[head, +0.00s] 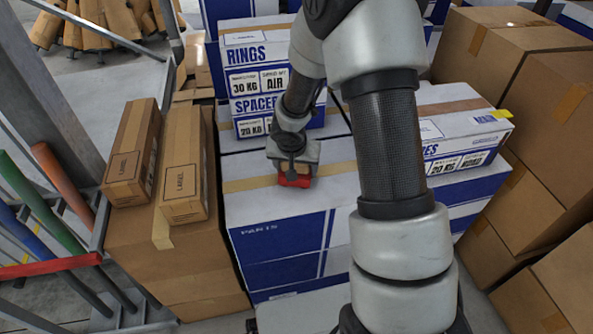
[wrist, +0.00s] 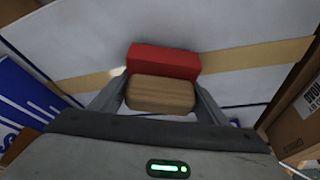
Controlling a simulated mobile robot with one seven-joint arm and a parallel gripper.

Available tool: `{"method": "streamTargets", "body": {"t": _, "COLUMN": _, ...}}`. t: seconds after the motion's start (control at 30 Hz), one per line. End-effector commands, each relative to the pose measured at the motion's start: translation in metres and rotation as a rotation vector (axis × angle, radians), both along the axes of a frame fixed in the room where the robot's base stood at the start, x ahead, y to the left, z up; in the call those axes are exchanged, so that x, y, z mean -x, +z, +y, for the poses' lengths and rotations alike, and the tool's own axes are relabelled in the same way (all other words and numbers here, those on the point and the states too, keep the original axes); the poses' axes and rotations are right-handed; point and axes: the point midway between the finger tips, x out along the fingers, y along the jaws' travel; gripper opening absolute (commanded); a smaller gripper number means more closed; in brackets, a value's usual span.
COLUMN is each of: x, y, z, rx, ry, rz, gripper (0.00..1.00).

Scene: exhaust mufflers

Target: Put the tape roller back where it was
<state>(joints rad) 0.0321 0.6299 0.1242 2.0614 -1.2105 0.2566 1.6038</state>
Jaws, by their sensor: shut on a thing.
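The tape roller shows a red part (head: 294,181) in the head view, just under my gripper (head: 296,168). In the wrist view its red block (wrist: 163,61) and a tan, wood-coloured part (wrist: 160,93) sit together. My gripper's fingers (wrist: 160,100) are on both sides of the tan part and are shut on it. The roller is at the top of a white and blue box (head: 285,212), near its tan tape strip. I cannot tell whether it touches the box top. My gripper hides part of the roller in the head view.
Two narrow brown cartons (head: 185,165) lie on brown boxes to the left. A white and blue carton (head: 465,125) stands to the right, and RINGS and SPACER boxes (head: 262,85) stand behind. Brown boxes (head: 540,80) fill the right side. Coloured tubes (head: 45,210) stand in a rack at left.

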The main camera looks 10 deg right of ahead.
Motion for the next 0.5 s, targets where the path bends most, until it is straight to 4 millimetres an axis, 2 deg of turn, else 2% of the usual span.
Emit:
{"method": "streamTargets", "body": {"t": 0.37, "x": -0.0008, "y": -0.0029, "z": 0.0, "rx": 0.0, "ry": 0.001, "rz": -0.002, "gripper": 0.36}}
{"method": "streamTargets", "body": {"t": 0.4, "x": -0.0006, "y": -0.0028, "z": 0.0, "rx": 0.001, "ry": 0.001, "rz": -0.002, "gripper": 0.7}}
{"method": "streamTargets", "body": {"t": 0.5, "x": -0.0005, "y": -0.0019, "z": -0.0001, "rx": 0.001, "ry": 0.001, "rz": -0.001, "gripper": 0.87}}
